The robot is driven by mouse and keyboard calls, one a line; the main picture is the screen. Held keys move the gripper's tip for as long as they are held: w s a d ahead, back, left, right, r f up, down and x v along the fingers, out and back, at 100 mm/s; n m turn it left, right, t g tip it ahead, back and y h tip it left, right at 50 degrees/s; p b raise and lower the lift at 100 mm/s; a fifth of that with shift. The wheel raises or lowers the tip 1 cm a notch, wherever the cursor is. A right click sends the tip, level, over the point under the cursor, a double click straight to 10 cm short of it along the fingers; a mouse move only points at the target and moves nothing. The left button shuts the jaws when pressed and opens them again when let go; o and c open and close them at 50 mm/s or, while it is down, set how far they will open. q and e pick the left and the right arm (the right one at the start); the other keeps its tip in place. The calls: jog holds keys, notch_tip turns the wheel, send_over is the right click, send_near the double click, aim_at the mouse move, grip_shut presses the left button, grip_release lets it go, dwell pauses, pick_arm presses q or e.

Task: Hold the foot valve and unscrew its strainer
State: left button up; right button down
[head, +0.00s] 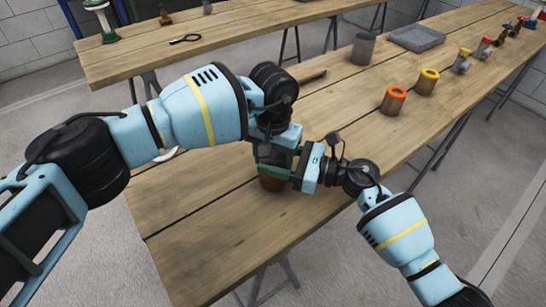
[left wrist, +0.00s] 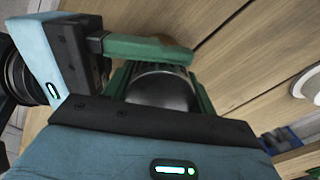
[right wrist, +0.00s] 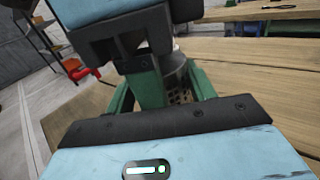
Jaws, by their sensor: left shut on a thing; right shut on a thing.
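The foot valve (left wrist: 160,88) is a dark, rounded metal piece between the green fingers of my left gripper (head: 272,152), which is shut on it from above. My right gripper (head: 290,172) comes in from the right, lower down, and is shut on the strainer (right wrist: 179,94). The strainer's perforated wall shows between the green fingers in the right wrist view. In the head view a brownish lower end (head: 272,183) shows below the fingers, close over the table. The fingers hide most of the valve and the joint between its parts.
The wooden table (head: 215,245) has bare room in front. Towards the back right stand an orange-topped cylinder (head: 393,100), a yellow-topped one (head: 426,82), a grey cup (head: 363,49) and a grey tray (head: 416,38). A second table (head: 230,40) stands behind.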

pick_arm(q)
jog(key=shift+n, duration=1.1)
jog(key=shift+r, duration=0.1)
pick_arm(e)
jog(key=shift+d+f, duration=0.1)
pick_arm(q)
jog(key=o, duration=1.1)
jog(key=shift+c, duration=0.2)
jog(key=shift+r, duration=2.2)
jog(key=shift+c, duration=0.5)
